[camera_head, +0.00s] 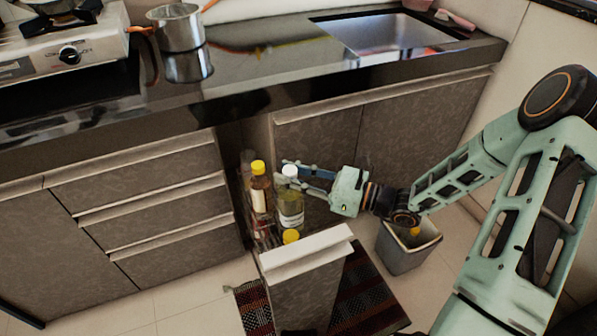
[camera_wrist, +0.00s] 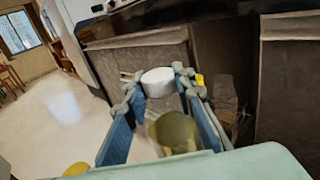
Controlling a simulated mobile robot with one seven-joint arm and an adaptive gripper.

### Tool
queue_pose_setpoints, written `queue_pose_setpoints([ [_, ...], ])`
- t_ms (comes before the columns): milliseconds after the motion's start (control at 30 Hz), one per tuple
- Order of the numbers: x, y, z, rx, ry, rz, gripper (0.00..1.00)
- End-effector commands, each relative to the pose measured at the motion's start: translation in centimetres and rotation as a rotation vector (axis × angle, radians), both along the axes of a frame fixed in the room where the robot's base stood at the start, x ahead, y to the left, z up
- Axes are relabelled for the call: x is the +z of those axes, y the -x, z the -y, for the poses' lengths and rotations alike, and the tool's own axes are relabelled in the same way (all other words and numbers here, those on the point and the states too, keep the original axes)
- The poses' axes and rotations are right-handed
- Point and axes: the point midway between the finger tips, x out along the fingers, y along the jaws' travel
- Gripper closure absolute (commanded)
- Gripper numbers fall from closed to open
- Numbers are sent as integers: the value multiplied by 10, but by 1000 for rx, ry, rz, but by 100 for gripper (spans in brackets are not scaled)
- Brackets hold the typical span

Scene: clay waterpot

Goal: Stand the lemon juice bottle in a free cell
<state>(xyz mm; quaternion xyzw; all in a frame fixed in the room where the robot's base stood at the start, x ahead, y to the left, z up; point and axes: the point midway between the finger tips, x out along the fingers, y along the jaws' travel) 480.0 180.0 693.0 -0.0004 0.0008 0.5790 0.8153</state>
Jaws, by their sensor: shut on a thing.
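The bottle with a white cap, pale greenish contents and a light label, which I take for the lemon juice bottle (camera_head: 291,207), is upright at the narrow pull-out rack. Its label is too small to read. My gripper (camera_head: 287,174) reaches in from the right and is shut on it near the top. In the wrist view the white cap (camera_wrist: 158,82) shows between the blue-padded fingers (camera_wrist: 160,95), with a yellow-green round shape below it. The pull-out rack (camera_head: 304,247) is open; its cells and the bottle's base are hidden.
A brown bottle with a yellow cap (camera_head: 258,168) stands just left of the held bottle. Another yellow cap (camera_head: 291,236) shows close in front, behind the rack's front panel. A grey bin (camera_head: 408,250) stands right of the rack. The counter (camera_head: 250,75) overhangs behind.

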Motion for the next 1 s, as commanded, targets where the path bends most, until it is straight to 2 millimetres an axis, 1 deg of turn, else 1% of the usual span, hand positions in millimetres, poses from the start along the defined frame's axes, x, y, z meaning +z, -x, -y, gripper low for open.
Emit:
queue_pose_setpoints([
  [100, 1, 5, -10, 3, -5, 2, 100],
  [633, 0, 22, -44, 3, -3, 1, 100],
  [700, -8, 21, -43, 1, -3, 1, 100],
  [1000, -30, 21, -43, 1, -3, 1, 100],
])
